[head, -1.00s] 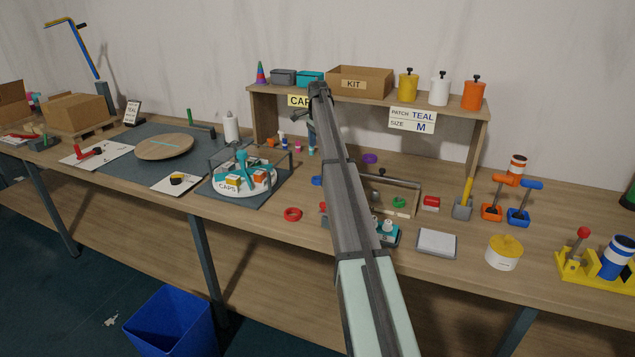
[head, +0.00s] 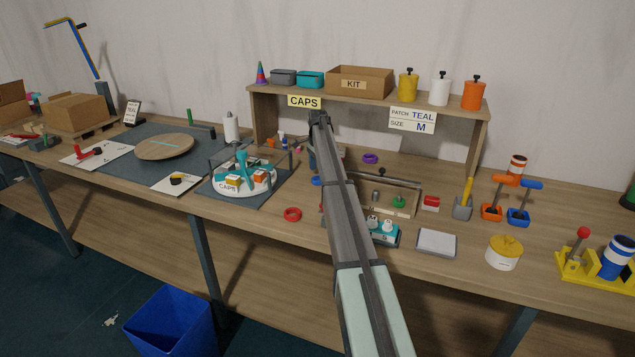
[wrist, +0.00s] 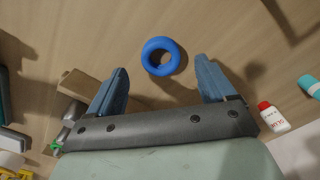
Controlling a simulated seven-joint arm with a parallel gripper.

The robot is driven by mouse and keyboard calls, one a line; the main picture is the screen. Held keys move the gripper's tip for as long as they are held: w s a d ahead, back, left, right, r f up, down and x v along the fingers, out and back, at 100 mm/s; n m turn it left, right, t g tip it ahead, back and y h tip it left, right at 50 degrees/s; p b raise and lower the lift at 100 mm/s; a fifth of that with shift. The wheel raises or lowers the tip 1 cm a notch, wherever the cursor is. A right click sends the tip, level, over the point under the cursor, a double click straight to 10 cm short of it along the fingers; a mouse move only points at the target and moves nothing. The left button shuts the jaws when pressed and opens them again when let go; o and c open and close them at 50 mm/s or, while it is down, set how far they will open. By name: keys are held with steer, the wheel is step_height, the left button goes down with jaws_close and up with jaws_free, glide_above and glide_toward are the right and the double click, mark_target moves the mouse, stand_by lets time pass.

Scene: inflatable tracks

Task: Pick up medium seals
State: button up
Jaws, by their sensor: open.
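A blue ring (wrist: 161,57) lies flat on the bench, in the wrist view in line with the gap between my fingertips. It also shows in the head view (head: 317,181), partly hidden beside my arm. My gripper (wrist: 162,66) is open and empty, with one finger on each side of the ring; its height above the bench is hard to judge. No size marks are readable on the rings.
A sign (head: 412,120) on the shelf reads PATCH TEAL, SIZE M. A small white bottle with a red cap (wrist: 270,116) stands right of my gripper. The caps carousel (head: 242,181) is to the left; a teal block with white pegs (head: 383,231) is beside my arm.

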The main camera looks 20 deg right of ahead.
step_height(320, 180, down, 4)
steer(key=shift+w+r, duration=0.1)
steer(key=shift+r, duration=0.1)
steer(key=c, duration=1.1)
steer(key=shift+r, duration=0.1)
step_height(320, 180, up, 9)
steer(key=s+d+r, duration=0.2)
steer(key=s+d, duration=0.1)
steer(key=d, duration=0.4)
steer(key=s+d+r+m, duration=0.2)
steer(key=s+d, duration=0.6)
steer(key=s, duration=0.2)
steer(key=s+a+m, duration=0.1)
steer(key=s, duration=0.7)
steer(key=shift+s+a+f+m, duration=0.2)
steer(key=shift+s+a+m, duration=0.1)
steer(key=shift+s+a, duration=0.1)
